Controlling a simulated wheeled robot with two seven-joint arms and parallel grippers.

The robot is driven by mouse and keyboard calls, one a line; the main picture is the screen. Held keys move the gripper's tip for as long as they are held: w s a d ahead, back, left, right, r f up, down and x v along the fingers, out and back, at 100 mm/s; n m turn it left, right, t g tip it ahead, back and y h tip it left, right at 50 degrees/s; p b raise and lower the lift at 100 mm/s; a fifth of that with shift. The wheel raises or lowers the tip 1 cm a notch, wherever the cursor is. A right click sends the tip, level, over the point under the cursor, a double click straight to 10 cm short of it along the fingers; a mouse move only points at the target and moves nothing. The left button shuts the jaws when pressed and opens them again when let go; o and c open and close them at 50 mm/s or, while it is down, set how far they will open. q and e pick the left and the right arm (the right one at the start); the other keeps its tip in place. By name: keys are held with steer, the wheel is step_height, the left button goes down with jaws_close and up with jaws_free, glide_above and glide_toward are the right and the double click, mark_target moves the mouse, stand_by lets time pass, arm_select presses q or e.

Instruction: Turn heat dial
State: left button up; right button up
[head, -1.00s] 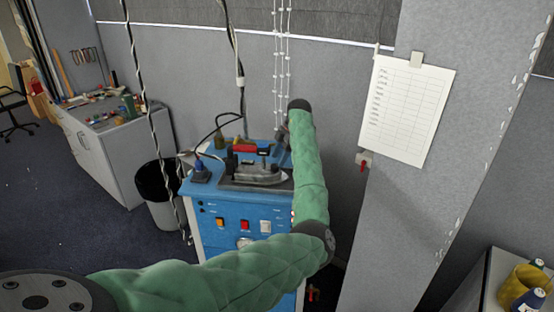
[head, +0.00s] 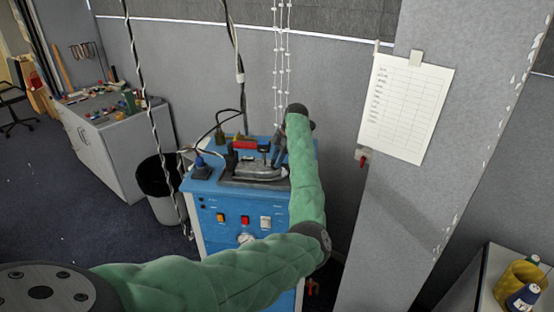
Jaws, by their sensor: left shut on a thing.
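A blue ironing station (head: 222,200) stands at centre with a dark steam iron (head: 258,171) lying on its top. The iron has a red-topped handle part (head: 245,145). My left arm reaches across in green padding, and my left gripper (head: 277,157) points down at the iron's right end. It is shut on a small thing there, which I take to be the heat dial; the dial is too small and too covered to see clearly. A round white dial or gauge (head: 245,238) shows on the station's front, partly behind my arm. My right gripper is not in view.
Cables hang over the station. A dark bin (head: 155,182) and a grey cabinet (head: 112,160) stand to the left. A grey pillar with a paper sheet (head: 405,108) rises close on the right. Thread spools (head: 524,296) sit at lower right.

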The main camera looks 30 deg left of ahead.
arm_select(q)
steer(key=m, duration=0.1)
steer(key=m+t+y+b, duration=0.1)
steer(key=m, duration=0.1)
steer(key=shift+s+d+m, duration=0.1)
steer(key=shift+s+m, duration=0.05)
steer(key=shift+m, duration=0.15)
steer(key=m+t, duration=0.1)
steer(key=m, duration=0.1)
steer(key=m+t, duration=0.1)
steer(key=m, duration=0.1)
steer(key=shift+s+m+y, duration=0.15)
steer(key=shift+m+y, duration=0.15)
steer(key=m+t, duration=0.1)
steer(key=m, duration=0.3)
steer(key=shift+s+t, duration=0.15)
steer(key=shift+t, duration=0.25)
steer(key=shift+s+m+t+h+p, duration=0.1)
steer(key=shift+m+t+h+p, duration=0.2)
steer(key=shift+m, duration=0.8)
steer(key=shift+m+t+h+p, duration=0.15)
steer(key=shift+m+t, duration=0.25)
steer(key=shift+m, duration=0.7)
steer(key=o, duration=1)
